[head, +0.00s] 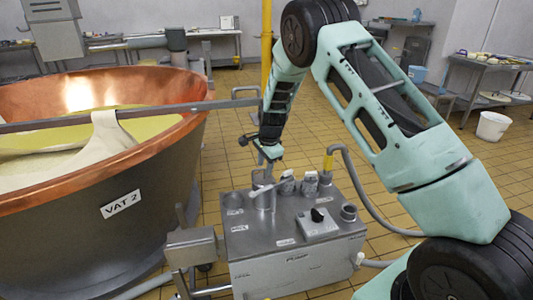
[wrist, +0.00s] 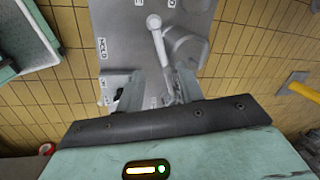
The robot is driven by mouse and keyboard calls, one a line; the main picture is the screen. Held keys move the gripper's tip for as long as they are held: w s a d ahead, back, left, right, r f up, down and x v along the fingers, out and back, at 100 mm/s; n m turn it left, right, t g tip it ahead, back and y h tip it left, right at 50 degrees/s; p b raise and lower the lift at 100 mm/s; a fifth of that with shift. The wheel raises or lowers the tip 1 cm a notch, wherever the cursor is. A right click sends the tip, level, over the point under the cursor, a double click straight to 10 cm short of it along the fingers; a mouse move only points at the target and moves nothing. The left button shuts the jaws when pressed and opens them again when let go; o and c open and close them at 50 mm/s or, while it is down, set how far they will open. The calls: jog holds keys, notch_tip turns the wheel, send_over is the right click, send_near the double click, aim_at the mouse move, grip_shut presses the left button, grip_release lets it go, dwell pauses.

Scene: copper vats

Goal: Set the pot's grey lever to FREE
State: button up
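The grey lever (wrist: 161,48) shows in the wrist view as a pale bar with a round knob at its upper end. It runs down from the knob, beside a round grey pot (wrist: 187,45), toward the space between my fingers. My gripper (wrist: 158,90) has its two fingers apart, with the lower end of the lever between them; I cannot tell whether they touch it. A label that seems to read HOLD is left of the lever; the FREE label is not readable. In the head view my gripper (head: 267,163) is just above the grey metal box (head: 290,262), over its back left pot.
The copper vat marked VAT 2 (head: 110,225) stands close on the left, with a horizontal bar (head: 190,107) across it. A hose (head: 365,200) with a yellow collar rises from the box. A white bucket (head: 493,126) stands far right.

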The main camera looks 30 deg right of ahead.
jog(key=r, duration=0.2)
jog(key=s+r, duration=0.1)
jog(key=r, duration=0.2)
jog(key=shift+r, duration=0.25)
dwell(0.3)
